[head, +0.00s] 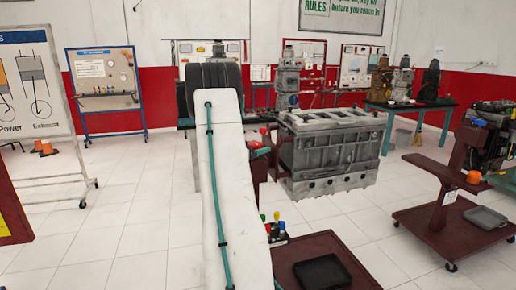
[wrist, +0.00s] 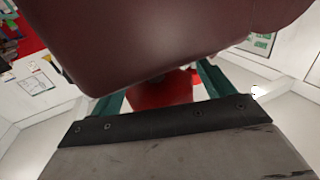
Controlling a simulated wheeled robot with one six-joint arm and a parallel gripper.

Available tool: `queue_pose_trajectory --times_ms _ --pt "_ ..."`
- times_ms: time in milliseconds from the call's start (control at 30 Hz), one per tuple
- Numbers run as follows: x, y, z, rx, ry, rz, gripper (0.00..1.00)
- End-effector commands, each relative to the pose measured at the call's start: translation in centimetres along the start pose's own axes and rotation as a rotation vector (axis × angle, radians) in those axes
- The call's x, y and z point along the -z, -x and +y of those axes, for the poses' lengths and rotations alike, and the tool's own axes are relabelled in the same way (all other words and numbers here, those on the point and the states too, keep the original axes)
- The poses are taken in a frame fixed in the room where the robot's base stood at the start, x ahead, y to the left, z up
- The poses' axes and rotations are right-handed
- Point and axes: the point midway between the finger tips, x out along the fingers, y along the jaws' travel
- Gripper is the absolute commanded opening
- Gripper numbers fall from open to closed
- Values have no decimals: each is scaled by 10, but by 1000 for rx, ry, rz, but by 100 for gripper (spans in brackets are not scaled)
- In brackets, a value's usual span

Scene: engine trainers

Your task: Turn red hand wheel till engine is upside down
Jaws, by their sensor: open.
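The grey engine block (head: 330,150) hangs on a dark red stand right of my arm in the head view. Its open, uneven side faces up and a flat edge with holes faces down. In the wrist view a red rounded part (wrist: 162,92), likely the hand wheel, shows between the teal fingers of my gripper (wrist: 160,88). The fingers are apart, one on each side of it; I cannot tell whether they touch it. A large dark red part of the stand (wrist: 165,40) hides the rest of the wheel. In the head view my arm hides most of my gripper (head: 260,151).
A black tray (head: 322,271) lies on the stand's base, beside several coloured handles (head: 274,226). Another dark red stand (head: 440,205) with a grey tray (head: 485,217) is at right. A whiteboard (head: 33,85) stands at left.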

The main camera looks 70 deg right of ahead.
Motion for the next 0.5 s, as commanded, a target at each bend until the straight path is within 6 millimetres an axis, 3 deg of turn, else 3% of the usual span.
queue_pose_trajectory --times_ms 333,500 --pt "0 -6 0 -1 1 0 81" --pt "0 -6 0 -1 0 0 36"
